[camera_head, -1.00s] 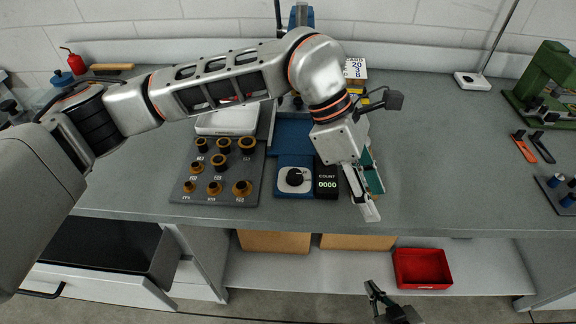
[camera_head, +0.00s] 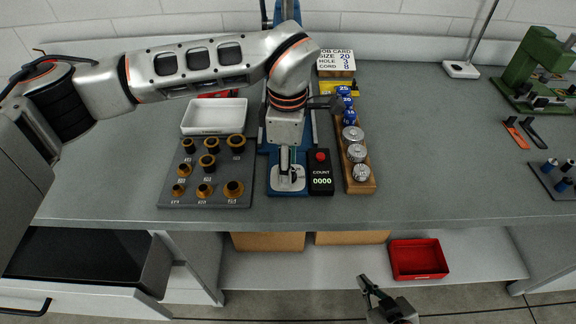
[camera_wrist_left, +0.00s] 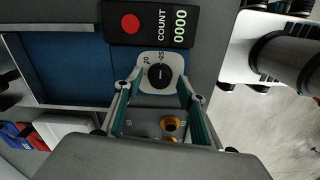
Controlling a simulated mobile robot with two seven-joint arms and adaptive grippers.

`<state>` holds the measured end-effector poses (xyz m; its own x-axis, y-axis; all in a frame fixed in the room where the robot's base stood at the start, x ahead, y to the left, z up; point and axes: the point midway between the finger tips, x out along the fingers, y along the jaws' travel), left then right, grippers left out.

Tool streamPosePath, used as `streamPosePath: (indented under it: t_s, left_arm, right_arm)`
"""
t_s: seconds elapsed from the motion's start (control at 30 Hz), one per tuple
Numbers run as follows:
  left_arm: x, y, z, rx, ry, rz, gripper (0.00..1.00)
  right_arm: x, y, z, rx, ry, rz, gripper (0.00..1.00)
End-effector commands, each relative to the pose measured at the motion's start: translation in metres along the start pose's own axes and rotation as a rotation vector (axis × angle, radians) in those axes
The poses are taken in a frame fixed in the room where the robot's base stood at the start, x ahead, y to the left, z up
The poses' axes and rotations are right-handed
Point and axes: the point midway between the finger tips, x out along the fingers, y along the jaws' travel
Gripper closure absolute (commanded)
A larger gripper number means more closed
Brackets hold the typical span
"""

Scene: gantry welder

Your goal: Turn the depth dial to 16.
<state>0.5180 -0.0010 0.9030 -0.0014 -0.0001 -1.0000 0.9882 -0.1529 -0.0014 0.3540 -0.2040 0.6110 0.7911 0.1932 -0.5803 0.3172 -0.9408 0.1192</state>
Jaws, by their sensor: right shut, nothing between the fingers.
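The depth dial is a black knob (camera_wrist_left: 161,74) with a pale line, on a white plate (camera_wrist_left: 150,58) with printed numbers; 20 and 25 look readable. The value set is unclear. In the head view the plate (camera_head: 296,185) shows at the front of the blue press base, and my left gripper (camera_head: 286,172) hangs over it, hiding most of the knob. In the left wrist view my left gripper (camera_wrist_left: 159,88) is open, its fingers on either side of the dial's line of approach; contact cannot be told. My right gripper (camera_head: 366,285) is shut and empty, low before the table.
Right beside the dial is a counter box (camera_head: 320,186) reading 0000 with a red button. A grey board of brass-coloured rings (camera_head: 215,198) stands left, a wooden block of metal weights (camera_head: 360,185) right. A job card (camera_head: 336,62) stands behind.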

Motion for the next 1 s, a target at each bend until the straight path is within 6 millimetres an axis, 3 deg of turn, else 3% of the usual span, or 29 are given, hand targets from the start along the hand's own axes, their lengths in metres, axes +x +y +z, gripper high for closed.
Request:
streamPosePath:
  t_s: [0.37,0.53,1.0]
  left_arm:
    - [0.0066,0.0,0.0004,0.001,-0.001,0.0,0.6]
    - [0.0066,-0.0001,0.0004,0.001,-0.001,0.0,0.98]
    - [0.0053,0.0,0.0003,-0.075,0.001,0.002,0.98]
  right_arm:
    - [0.0002,0.0011,-0.0008,-0.001,0.001,0.002,1.0]
    - [0.0003,0.0012,-0.0011,0.0,0.002,0.002,1.0]
    - [-0.0013,0.0016,-0.0071,0.004,0.009,0.003,1.0]
